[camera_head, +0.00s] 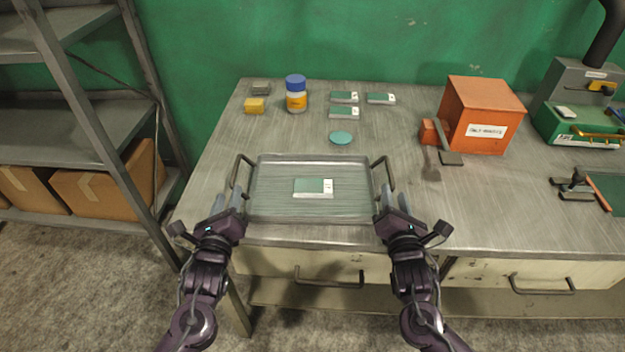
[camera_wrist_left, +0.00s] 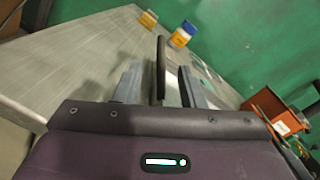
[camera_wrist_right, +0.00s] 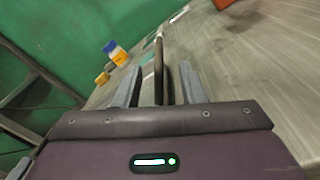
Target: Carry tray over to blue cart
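The tray (camera_head: 272,190) is a shallow, clear grey rectangle lying flat on the metal workbench near its front edge. A dark upright handle rises at its left end (camera_head: 240,172) and at its right end (camera_head: 385,172). A green-and-white card box (camera_head: 313,187) lies in the tray. My left gripper (camera_head: 234,198) is at the left handle; in the left wrist view its fingers stand apart on either side of the bar (camera_wrist_left: 161,65). My right gripper (camera_head: 387,198) is likewise open around the right handle, whose bar shows in the right wrist view (camera_wrist_right: 158,68). No blue cart is in view.
On the workbench (camera_head: 230,150) stand a blue-capped bottle (camera_head: 296,97), a yellow block (camera_head: 254,106), several small boxes (camera_head: 344,97), a teal disc (camera_head: 341,138), an orange box (camera_head: 482,115) and a mallet-like tool (camera_head: 447,142). A metal shelf (camera_head: 75,140) with cardboard boxes stands left.

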